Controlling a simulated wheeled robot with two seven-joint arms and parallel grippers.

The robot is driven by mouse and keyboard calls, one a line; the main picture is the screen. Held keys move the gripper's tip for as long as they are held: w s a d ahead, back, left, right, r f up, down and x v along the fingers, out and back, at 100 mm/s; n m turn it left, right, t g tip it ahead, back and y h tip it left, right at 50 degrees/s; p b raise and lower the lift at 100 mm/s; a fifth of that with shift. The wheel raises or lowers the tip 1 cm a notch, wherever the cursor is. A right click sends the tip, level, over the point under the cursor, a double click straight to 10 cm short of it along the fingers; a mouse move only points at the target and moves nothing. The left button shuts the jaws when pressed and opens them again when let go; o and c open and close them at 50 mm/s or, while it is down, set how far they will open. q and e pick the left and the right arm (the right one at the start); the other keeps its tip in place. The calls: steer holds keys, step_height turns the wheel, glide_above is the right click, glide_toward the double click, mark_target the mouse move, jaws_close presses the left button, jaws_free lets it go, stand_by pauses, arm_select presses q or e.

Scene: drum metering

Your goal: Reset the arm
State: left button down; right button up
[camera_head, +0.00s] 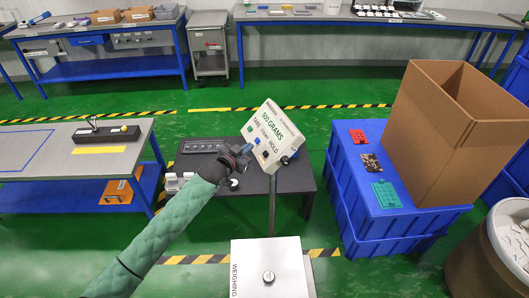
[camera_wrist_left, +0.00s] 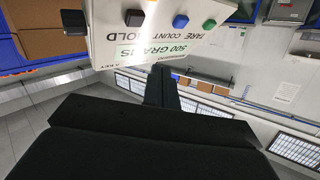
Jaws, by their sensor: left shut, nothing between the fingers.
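My left arm in its green sleeve reaches up from the bottom left of the head view. My left gripper (camera_head: 243,153) is shut and empty, close to the left side of a tilted white scale display (camera_head: 284,122). The display reads "500 GRAMS", with TARE, COUNT and HOLD labels by coloured buttons. In the left wrist view the display (camera_wrist_left: 150,45) appears upside down at the top, and the dark shut fingers (camera_wrist_left: 161,85) point toward it. I cannot tell whether they touch it. My right gripper is not in view.
The display stands on a post by a dark low table (camera_head: 295,180). A "WEIGHING" platform (camera_head: 290,255) lies in front. Blue crates (camera_head: 365,225) carrying an open cardboard box (camera_head: 440,125) stand at right. A grey workbench (camera_head: 40,170) is at left. Green floor is open behind.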

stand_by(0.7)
arm_select(q)
steer(key=w+a+f+n+g+y, duration=0.1)
steer(key=w+a+f+y, duration=0.35)
steer(key=a+f, duration=0.4)
steer(key=s+a+f+n+g+y+b, duration=0.1)
steer(key=s+a+f, duration=0.25)
steer(key=f, duration=0.55)
steer(key=s+a+f+n+g+y+b, duration=0.1)
steer(key=s+a+f+g+y, duration=0.15)
steer(key=s+f, duration=0.45)
steer(key=s+a+f+n+g+b, duration=0.15)
steer(key=a+f, duration=0.25)
steer(key=f, duration=0.8)
steer(key=s+f+g+b, duration=0.1)
steer(key=s+f, duration=0.9)
steer(key=s, duration=0.5)
steer(key=s+f+n+g+b, duration=0.1)
steer(key=s+f+g, duration=0.1)
steer(key=s+f, duration=0.7)
steer(key=s+f+n+g+b, duration=0.1)
steer(key=s+f, duration=0.9)
steer(key=s, duration=1.3)
steer(key=shift+s+d+f+g+y, duration=0.15)
steer(key=shift+d+f+g+y, duration=0.2)
steer(key=shift+g, duration=0.35)
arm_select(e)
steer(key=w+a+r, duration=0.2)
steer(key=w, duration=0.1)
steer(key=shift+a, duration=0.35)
